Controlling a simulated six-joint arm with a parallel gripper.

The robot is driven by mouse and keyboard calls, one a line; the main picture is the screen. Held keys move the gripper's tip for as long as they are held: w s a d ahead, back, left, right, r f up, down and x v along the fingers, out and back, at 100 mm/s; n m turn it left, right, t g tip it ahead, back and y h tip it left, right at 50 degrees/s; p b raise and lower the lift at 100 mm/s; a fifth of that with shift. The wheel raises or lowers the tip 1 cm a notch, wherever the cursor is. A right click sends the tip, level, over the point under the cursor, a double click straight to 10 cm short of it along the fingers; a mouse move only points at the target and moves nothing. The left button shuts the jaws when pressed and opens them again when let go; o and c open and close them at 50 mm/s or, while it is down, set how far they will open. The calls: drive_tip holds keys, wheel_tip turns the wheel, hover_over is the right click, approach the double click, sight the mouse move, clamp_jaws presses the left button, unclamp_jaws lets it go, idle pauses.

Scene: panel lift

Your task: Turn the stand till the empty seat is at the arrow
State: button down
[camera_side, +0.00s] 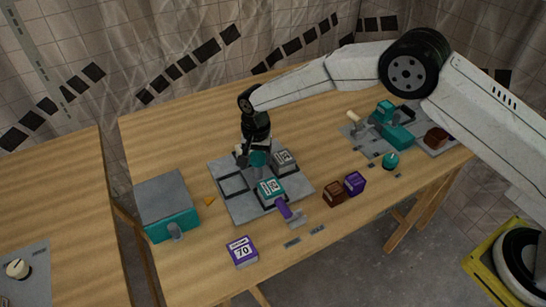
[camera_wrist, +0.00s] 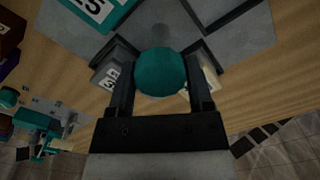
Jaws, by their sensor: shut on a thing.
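The stand is a grey square plate (camera_side: 244,207) with seats around a teal knob (camera_side: 258,158). The empty seat (camera_side: 233,184) is a dark-framed square on its left side. A teal block marked 15 (camera_side: 270,189) sits in the front seat and a grey block (camera_side: 284,161) in the right one. A pale block at the back is mostly hidden by my gripper. The orange arrow (camera_side: 209,200) lies on the table just left of the stand, near the empty seat. My gripper (camera_wrist: 160,85) is shut on the teal knob (camera_wrist: 160,70), its fingers on both sides.
A purple lever (camera_side: 283,209) stands at the plate's front edge. A purple block marked 70 (camera_side: 242,251), a brown block (camera_side: 333,194) and another purple block (camera_side: 354,183) lie nearby. A grey-topped teal box (camera_side: 165,205) is at left, a teal fixture (camera_side: 396,136) at right.

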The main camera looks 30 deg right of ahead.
drive_tip(key=shift+w+r, duration=0.1)
unclamp_jaws()
drive_tip(key=shift+r, duration=0.1)
drive_tip(key=shift+r, duration=3.8)
